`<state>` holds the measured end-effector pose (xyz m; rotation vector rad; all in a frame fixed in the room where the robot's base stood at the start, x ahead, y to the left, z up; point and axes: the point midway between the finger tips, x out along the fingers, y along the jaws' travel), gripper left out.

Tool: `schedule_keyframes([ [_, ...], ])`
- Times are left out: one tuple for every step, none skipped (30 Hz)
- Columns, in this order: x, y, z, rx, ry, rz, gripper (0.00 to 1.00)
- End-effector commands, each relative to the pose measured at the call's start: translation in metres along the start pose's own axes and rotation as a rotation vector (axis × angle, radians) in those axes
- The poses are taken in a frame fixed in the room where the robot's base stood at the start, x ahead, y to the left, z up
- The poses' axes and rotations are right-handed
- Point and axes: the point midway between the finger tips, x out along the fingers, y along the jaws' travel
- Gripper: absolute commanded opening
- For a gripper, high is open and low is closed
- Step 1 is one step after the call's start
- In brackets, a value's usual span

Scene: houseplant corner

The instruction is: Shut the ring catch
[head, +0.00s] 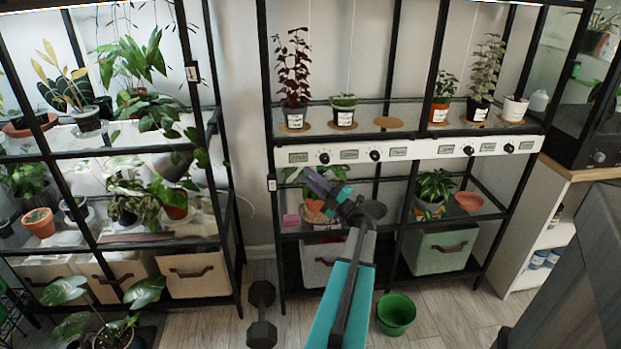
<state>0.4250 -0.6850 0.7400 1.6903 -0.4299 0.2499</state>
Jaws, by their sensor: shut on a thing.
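My gripper (334,200) is in front of the middle rack, at about the height of its lower shelf. It is shut on a slim purple thing (317,182) that points up and to the left. My wrist hides part of this thing, and it is too small to tell exactly what it is. I cannot make out a ring catch on it or elsewhere in the head view.
The middle rack's upper glass shelf (360,112) holds potted plants on cork mats, above a white strip of knobs (420,151). A green pot (397,313) and a black dumbbell (262,312) stand on the floor. A plant rack (228,225) stands left.

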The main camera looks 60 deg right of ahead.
Motion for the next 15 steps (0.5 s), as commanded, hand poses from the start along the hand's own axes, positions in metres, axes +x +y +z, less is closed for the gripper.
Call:
schedule_keyframes([
  [0.0018,0.0008,0.0007,0.0,-0.001,0.001,0.0],
  [0.0018,0.0008,0.0007,0.0,-0.002,0.001,0.0],
  [0.0018,0.0009,0.0007,0.0,-0.002,0.001,0.0],
  [0.0018,0.0009,0.0008,0.0,-0.002,0.001,0.0],
  [0.0018,0.0009,0.0008,-0.001,-0.002,0.001,0.0],
  [0.0018,0.001,0.0009,-0.001,-0.002,0.001,0.0],
  [0.0018,0.001,0.0009,-0.001,-0.003,0.002,0.0],
  [0.0018,0.001,0.001,-0.001,-0.003,0.002,0.22],
  [0.0016,0.001,0.0009,-0.001,-0.003,0.002,0.28],
  [0.0015,0.001,0.001,-0.001,-0.003,0.002,0.33],
  [0.0014,0.0009,0.0009,-0.001,-0.003,0.002,0.36],
  [0.0011,0.0009,0.0009,-0.001,-0.003,0.002,0.36],
  [0.001,0.0009,0.0008,-0.001,-0.003,0.002,0.36],
  [0.0009,0.0008,0.0008,-0.001,-0.003,0.001,0.36],
  [0.0007,0.0008,0.0008,-0.001,-0.002,0.001,0.36],
])
